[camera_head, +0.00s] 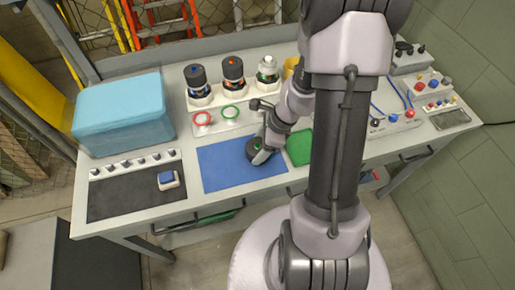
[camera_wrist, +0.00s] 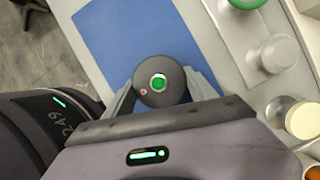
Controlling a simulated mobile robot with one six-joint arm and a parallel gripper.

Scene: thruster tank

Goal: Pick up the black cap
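The black cap (camera_wrist: 152,92) is round, with a green centre and a small red mark. In the wrist view it sits between the two fingers of my gripper (camera_wrist: 160,88), which press close on both sides with no clear gap. In the head view the cap (camera_head: 253,146) shows as a dark disc at my gripper (camera_head: 259,151), over the blue mat (camera_head: 220,166). Whether the cap touches the mat or is just above it, I cannot tell. Part of the cap's side is hidden by the fingers.
Two jars with black tops (camera_head: 195,76) (camera_head: 232,68) and a pale jar (camera_head: 267,70) without a black top stand in a rack behind. Red (camera_head: 202,119) and green (camera_head: 231,112) rings lie before them.

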